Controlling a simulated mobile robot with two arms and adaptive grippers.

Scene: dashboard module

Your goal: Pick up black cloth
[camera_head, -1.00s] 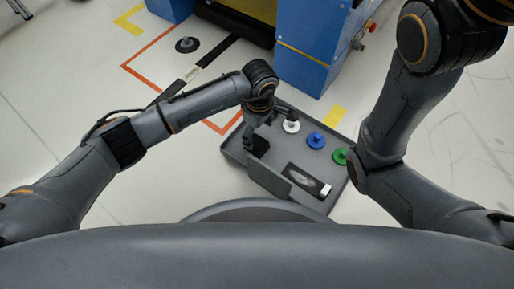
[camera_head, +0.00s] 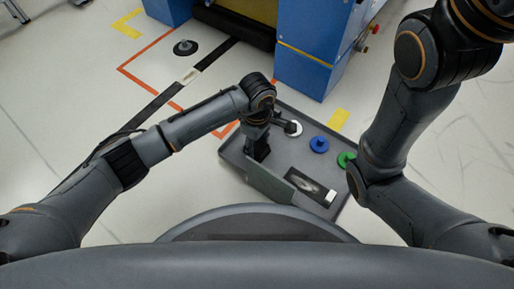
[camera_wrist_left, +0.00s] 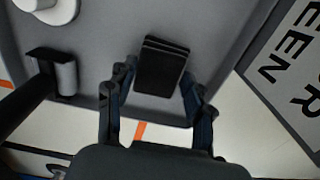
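The black cloth (camera_wrist_left: 160,68) shows in the left wrist view as a folded, layered dark block in the grey tray (camera_wrist_left: 100,35). My left gripper (camera_wrist_left: 158,78) is open, with one finger on each side of the cloth. I cannot tell whether the fingers touch it. In the head view my left gripper (camera_head: 258,146) points down at the left part of the tray (camera_head: 238,163), and my own wrist partly hides the cloth. My right arm shows at the right, but its gripper is out of view.
The tray also holds white (camera_head: 293,128), blue (camera_head: 319,144) and green (camera_head: 346,159) knobbed discs and a dark picture panel (camera_head: 308,184). A blue cabinet (camera_head: 315,55) stands behind. A black disc (camera_head: 185,47) lies on the floor at the upper left.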

